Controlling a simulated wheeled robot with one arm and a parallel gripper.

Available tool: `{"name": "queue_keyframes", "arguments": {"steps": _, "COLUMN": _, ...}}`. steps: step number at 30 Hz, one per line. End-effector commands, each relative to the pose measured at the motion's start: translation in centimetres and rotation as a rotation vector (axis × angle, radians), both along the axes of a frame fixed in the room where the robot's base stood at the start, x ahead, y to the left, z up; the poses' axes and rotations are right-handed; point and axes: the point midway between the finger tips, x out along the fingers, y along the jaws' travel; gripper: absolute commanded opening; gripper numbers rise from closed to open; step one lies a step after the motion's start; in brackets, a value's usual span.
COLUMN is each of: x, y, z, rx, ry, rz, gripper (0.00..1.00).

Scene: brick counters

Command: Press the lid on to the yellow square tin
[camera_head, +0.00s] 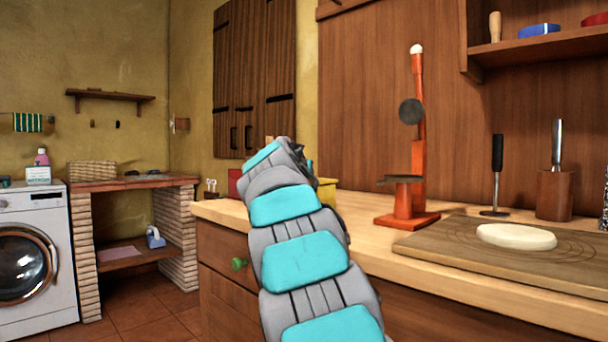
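A yellow object (327,192), which looks like the square tin, stands on the wooden counter. My arm covers most of it, and only its right part shows. I cannot tell whether a lid is on it or lies near it. My arm reaches up from the bottom of the picture and bends away over the counter at the tin. My gripper is hidden behind the arm, so its fingers and anything in them cannot be seen.
A red object (234,183) stands left of my arm on the counter (355,208). To the right are an orange press-like stand (418,150) and a wooden board (450,243) with a pale flat disc (516,236). A green drawer knob (238,264) sticks out below.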

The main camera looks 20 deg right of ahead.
Motion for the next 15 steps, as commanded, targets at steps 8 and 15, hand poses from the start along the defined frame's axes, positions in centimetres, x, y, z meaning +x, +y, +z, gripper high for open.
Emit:
{"name": "queue_keyframes", "arguments": {"steps": 8, "x": 0.0, "y": 0.0, "z": 0.01, "rx": 0.0, "ry": 0.0, "rz": 0.0, "gripper": 0.36}}
{"name": "queue_keyframes", "arguments": {"steps": 15, "x": 0.01, "y": 0.0, "z": -0.02, "rx": 0.0, "ry": 0.001, "rz": 0.0, "gripper": 0.61}}
